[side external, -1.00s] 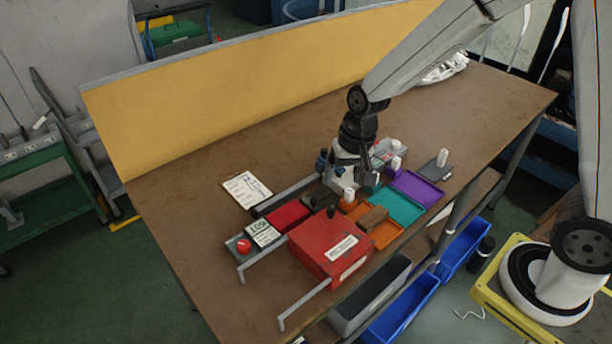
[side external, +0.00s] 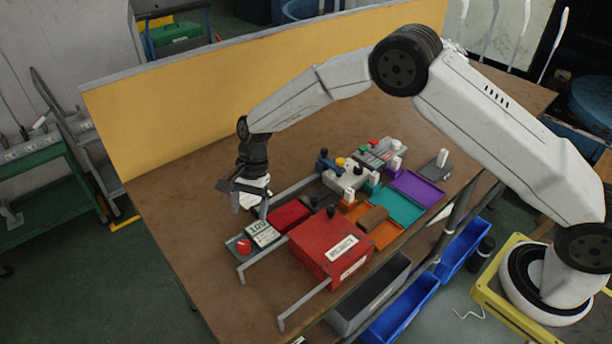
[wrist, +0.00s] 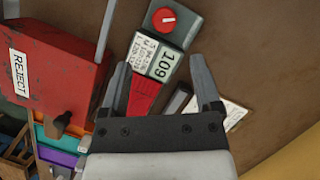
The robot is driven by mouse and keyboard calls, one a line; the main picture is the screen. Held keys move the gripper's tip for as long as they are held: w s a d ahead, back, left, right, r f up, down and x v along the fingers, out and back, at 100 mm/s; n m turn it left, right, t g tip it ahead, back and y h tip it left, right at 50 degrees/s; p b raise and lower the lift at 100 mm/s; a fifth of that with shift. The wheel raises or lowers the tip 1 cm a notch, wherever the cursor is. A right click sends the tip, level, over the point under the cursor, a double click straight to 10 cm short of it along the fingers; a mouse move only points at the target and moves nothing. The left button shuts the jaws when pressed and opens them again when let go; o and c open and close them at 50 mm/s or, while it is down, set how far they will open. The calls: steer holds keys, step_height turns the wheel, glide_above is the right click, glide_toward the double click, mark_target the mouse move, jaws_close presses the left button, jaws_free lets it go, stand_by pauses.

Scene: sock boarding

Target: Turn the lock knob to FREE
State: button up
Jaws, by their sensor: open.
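A red round knob (side external: 243,246) with a white mark sits on a small grey-green box (side external: 232,248) at the front left of the station. In the wrist view the knob (wrist: 164,18) is near the top, with its white line lying roughly across the picture. A white counter plate reading 109 (wrist: 162,65) is beside it, and a red strip (wrist: 143,97) follows. My gripper (side external: 250,203) hangs above and behind the knob box, apart from it. FREE lettering cannot be made out.
A large red REJECT box (side external: 325,245) stands right of the knob box, with grey rails (side external: 262,258) in front. Orange, teal and purple trays (side external: 415,188) lie further right. A clipboard (wrist: 228,112) lies under my gripper. The table's left side is clear.

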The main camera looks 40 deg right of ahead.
mark_target(243, 244)
steer(key=shift+w+a+f, duration=0.1)
steer(key=shift+a+f, duration=0.25)
steer(key=shift+a, duration=0.15)
steer(key=shift+f, duration=0.1)
steer(key=shift+x, duration=3.8)
steer(key=shift+a, duration=0.15)
steer(key=shift+c, duration=0.2)
jaws_close()
